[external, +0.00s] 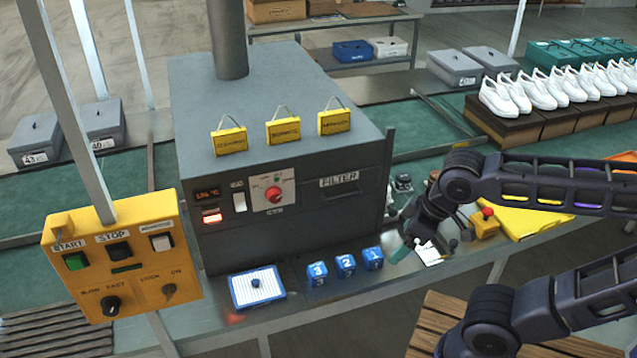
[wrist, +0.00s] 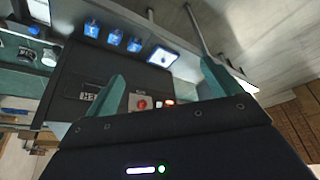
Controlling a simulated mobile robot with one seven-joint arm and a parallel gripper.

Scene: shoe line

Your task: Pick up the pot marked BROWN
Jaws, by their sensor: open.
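My gripper (external: 422,246) hangs beside the right side of the dark filter machine in the external view, above the front bench edge. In the wrist view its two teal fingers are spread apart, with nothing between the tips (wrist: 162,70). A small dark-and-clear pot (external: 403,183) stands behind my gripper, close to the machine's right side. In the wrist view small pots show at the far left, one with a dark top (wrist: 26,55) and one pale (wrist: 49,57). No label reading BROWN is legible, so I cannot tell which pot carries it. My arm may hide others.
The filter machine (external: 280,170) fills the bench middle. Blue numbered blocks (external: 345,265) and a blue-framed white tray (external: 257,287) line its front. A yellow control box (external: 122,258) stands front left. A yellow panel (external: 530,220) lies right; white shoes (external: 560,85) stand behind.

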